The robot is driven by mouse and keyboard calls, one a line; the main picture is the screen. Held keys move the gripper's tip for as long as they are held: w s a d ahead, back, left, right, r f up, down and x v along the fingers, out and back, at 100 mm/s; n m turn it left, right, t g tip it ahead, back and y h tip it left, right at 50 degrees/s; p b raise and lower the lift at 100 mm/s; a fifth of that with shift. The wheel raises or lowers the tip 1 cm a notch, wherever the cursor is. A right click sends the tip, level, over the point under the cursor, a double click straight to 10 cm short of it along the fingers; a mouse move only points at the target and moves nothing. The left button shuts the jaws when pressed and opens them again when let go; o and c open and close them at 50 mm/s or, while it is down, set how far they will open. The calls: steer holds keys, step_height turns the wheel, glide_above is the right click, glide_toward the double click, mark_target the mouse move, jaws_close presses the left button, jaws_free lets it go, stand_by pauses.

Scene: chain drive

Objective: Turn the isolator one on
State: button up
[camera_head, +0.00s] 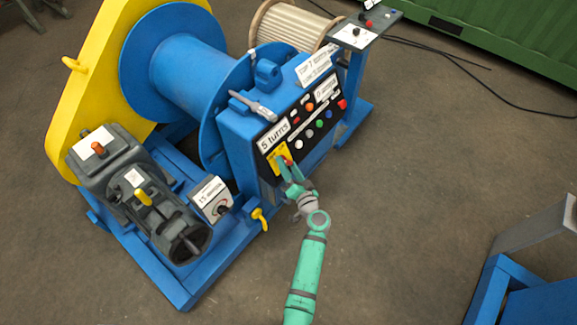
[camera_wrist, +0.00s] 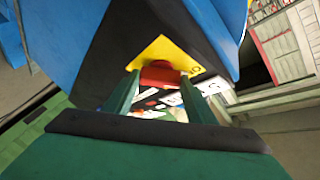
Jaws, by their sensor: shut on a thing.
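A red rotary knob (camera_head: 288,161) on a yellow plate (camera_head: 280,153) sits at the lower left of the black control panel (camera_head: 302,122) on the blue machine. It looks like an isolator switch; I cannot read a number on it. My gripper (camera_head: 289,169) is at this knob, with its fingers on either side. The wrist view shows my gripper (camera_wrist: 158,86) shut on the red knob (camera_wrist: 161,76), in front of the yellow plate (camera_wrist: 163,50). The knob's turn position is partly hidden by the fingers.
The panel has coloured buttons and white labels. A blue drum (camera_head: 190,72), yellow guard (camera_head: 92,70) and grey motor gearbox (camera_head: 112,165) stand to the left. A small control stand (camera_head: 362,32) is behind right. A blue frame (camera_head: 515,285) stands lower right. The floor between is clear.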

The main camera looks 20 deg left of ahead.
steer(key=m+h, duration=0.1)
steer(key=m, duration=0.1)
steer(key=m+h, duration=0.1)
steer(key=m, duration=0.1)
steer(key=shift+w+d+r+h, duration=0.1)
steer(key=shift+w+r+h, duration=0.05)
steer(key=shift+r+h, duration=0.2)
steer(key=m, duration=0.1)
steer(key=m+g+h, duration=0.1)
steer(key=m, duration=0.1)
steer(key=m+h, duration=0.1)
steer(key=m, duration=0.1)
steer(key=shift+w+r+g, duration=0.1)
steer(key=shift+r+g, duration=0.25)
steer(key=shift+g, duration=0.05)
steer(key=m+g, duration=0.1)
steer(key=m+h, duration=0.1)
steer(key=shift+w+a+r+m+g, duration=0.1)
steer(key=shift+a+r+m+g, duration=0.1)
steer(key=shift+m+g, duration=0.2)
steer(key=shift+m+g+h, duration=0.35)
steer(key=shift+m+g, duration=0.55)
steer(key=shift+m, duration=0.3)
steer(key=shift+a, duration=0.1)
